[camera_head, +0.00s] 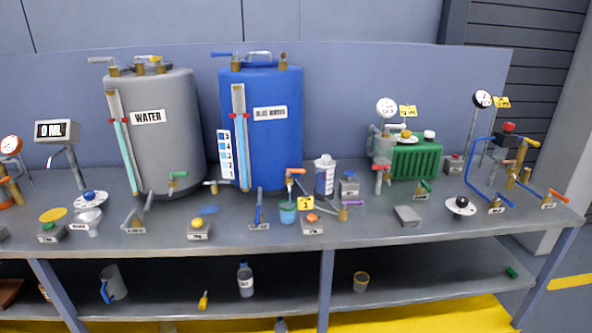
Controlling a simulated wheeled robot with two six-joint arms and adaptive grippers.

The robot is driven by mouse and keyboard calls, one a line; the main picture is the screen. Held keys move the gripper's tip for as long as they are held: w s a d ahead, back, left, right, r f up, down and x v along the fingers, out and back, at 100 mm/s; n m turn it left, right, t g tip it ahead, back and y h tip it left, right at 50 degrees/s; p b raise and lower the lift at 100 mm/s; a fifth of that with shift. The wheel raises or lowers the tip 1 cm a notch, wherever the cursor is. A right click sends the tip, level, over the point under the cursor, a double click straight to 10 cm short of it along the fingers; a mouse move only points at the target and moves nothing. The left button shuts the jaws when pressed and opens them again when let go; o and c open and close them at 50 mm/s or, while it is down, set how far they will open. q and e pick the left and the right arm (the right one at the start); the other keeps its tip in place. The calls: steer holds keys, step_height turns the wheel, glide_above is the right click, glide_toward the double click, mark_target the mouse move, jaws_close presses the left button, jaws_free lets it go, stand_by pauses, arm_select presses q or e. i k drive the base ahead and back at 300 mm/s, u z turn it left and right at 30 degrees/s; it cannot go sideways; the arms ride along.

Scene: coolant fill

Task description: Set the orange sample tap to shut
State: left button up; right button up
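A brass tap with an orange handle (295,171) stands in front of the blue tank, at the middle of the bench. Its handle lies roughly level across the top of the tap. A small blue-green cup (288,212) sits under its spout. I cannot tell from this view whether anything flows from it. The labels are too small to tell which one is the sample tap. Neither gripper is in view.
A grey WATER tank (180,150) and a blue tank (275,150) stand at the back of the bench (350,234). The front bench edge is mostly clear.

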mark_target(289, 172)
steer(key=u, duration=1.25)
steer(key=i, duration=1.45)
steer(key=z, duration=2.6)
